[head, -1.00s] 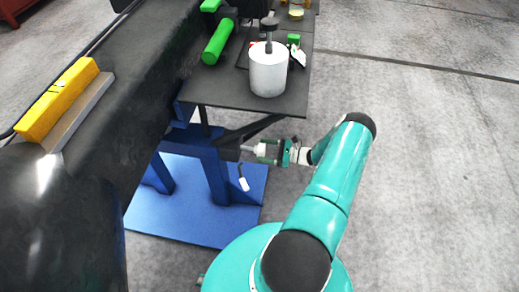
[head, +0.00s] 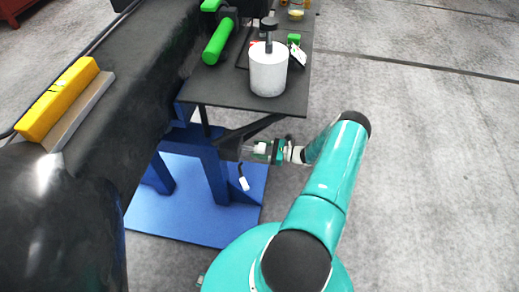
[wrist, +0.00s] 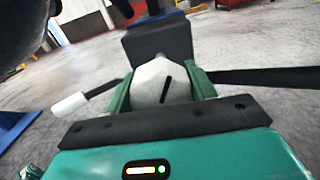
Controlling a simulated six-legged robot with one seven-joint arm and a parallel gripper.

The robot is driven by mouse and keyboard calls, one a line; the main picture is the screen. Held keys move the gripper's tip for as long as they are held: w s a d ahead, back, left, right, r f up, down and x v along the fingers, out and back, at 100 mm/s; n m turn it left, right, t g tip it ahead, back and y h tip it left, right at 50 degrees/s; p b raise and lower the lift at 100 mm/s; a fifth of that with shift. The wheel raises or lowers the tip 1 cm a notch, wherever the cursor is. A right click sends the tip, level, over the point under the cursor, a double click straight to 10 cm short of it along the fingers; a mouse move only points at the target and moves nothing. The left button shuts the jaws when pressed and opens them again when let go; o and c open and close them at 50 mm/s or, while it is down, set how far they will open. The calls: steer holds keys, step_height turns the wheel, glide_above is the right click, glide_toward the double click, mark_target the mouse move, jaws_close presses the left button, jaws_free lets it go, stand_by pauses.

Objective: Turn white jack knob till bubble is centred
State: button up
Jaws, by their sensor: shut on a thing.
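The white jack knob (wrist: 162,84) sits between my gripper's two green fingers in the wrist view, with a dark line on its face. My gripper (head: 262,150) is shut on it, beside the blue stand and below the black shelf. In the head view the knob is mostly hidden by my gripper. A yellow level (head: 58,98) with a grey edge lies on the large black casting at left. Its bubble is too small to make out.
A thin lever with a white grip (head: 243,184) hangs close to my gripper; it also shows in the wrist view (wrist: 70,104). The shelf (head: 225,92) above carries a white cylinder (head: 268,72) and a green cylinder (head: 219,42). Floor at right is clear.

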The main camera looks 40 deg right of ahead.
steer(key=shift+m, duration=0.3)
steer(key=m, duration=0.3)
steer(key=shift+d, duration=0.1)
steer(key=shift+m, duration=2.2)
steer(key=shift+f, duration=0.1)
steer(key=o, duration=1)
steer(key=v, duration=1.3)
steer(key=shift+s+d, duration=0.25)
